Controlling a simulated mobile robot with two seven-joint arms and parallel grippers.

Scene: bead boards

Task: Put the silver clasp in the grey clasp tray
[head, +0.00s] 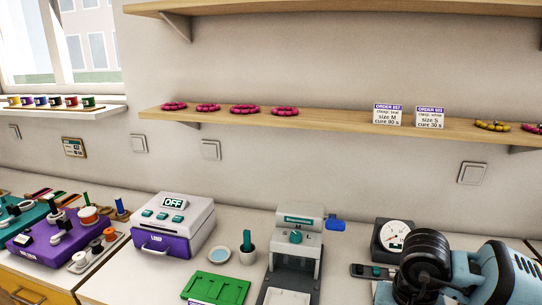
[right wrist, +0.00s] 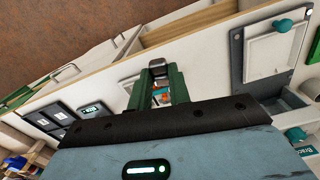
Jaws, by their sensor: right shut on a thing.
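My right gripper (right wrist: 157,76) has green fingers and is shut on a small silver-grey piece (right wrist: 157,69), which looks like the silver clasp. The piece sits between the fingertips, above the white bench, in the right wrist view. In the head view my right arm comes in at the lower right, and its fingertips cannot be made out. My left gripper is in neither view. I cannot pick out the grey clasp tray for sure in either view.
A grey press (head: 297,243), a purple and white box reading OFF (head: 173,224), a green tray (head: 215,289) and a dial gauge (head: 394,236) stand on the bench. A wall shelf (head: 340,125) above holds pink bead rings (head: 208,107) and two order cards (head: 387,115).

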